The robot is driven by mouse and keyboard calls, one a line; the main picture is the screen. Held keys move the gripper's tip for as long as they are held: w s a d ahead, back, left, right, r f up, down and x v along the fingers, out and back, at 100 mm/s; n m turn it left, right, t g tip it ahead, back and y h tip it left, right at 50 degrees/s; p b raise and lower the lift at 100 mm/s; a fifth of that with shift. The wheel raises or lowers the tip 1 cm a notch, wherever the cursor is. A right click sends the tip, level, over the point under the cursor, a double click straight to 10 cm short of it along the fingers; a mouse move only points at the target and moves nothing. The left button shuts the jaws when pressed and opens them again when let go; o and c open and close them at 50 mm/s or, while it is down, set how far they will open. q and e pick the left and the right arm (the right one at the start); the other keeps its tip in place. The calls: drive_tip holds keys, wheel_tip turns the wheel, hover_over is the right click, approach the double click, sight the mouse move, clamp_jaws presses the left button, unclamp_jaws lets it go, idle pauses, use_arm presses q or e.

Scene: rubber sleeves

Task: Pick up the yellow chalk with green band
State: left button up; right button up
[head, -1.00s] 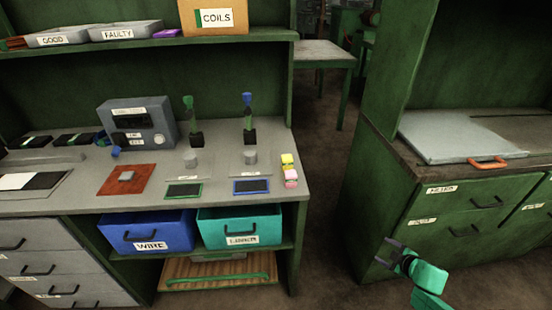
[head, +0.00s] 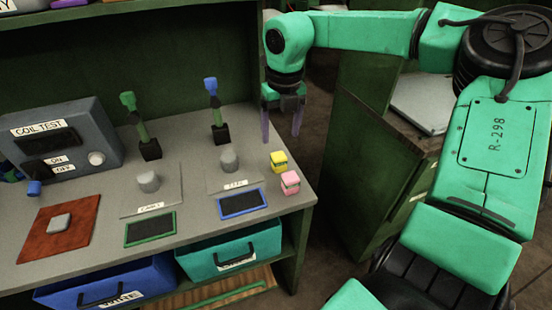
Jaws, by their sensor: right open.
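The yellow chalk (head: 278,160) is a small block near the right front edge of the grey workbench. It has a band around it, too small for me to be sure of its colour. A pink chalk (head: 290,183) stands just in front of it. My right gripper (head: 281,137) points down, open and empty, beyond the yellow chalk in the picture and apart from it. Its two purple-grey fingers are spread left and right. My left gripper is out of view.
The workbench (head: 190,238) holds a coil test box (head: 60,140), green (head: 141,125) and blue-topped (head: 215,112) upright stands, and grey knobs left of the chalks. Blue (head: 110,284) and teal (head: 232,257) bins sit below. A green cabinet (head: 365,190) stands to the right.

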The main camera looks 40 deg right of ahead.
sight(279, 155)
drive_tip(key=f, duration=0.3)
drive_tip(key=f+p, duration=0.1)
drive_tip(key=f, duration=0.2)
drive_tip(key=w+f, duration=0.1)
drive_tip(key=f, duration=0.2)
drive_tip(key=shift+d, duration=0.25)
drive_tip(key=shift+w+f, duration=0.1)
drive_tip(key=shift+f, duration=0.2)
drive_tip(key=shift+r, duration=0.1)
clamp_jaws()
drive_tip(key=shift+r, duration=0.1)
wheel_tip(279, 155, up, 20)
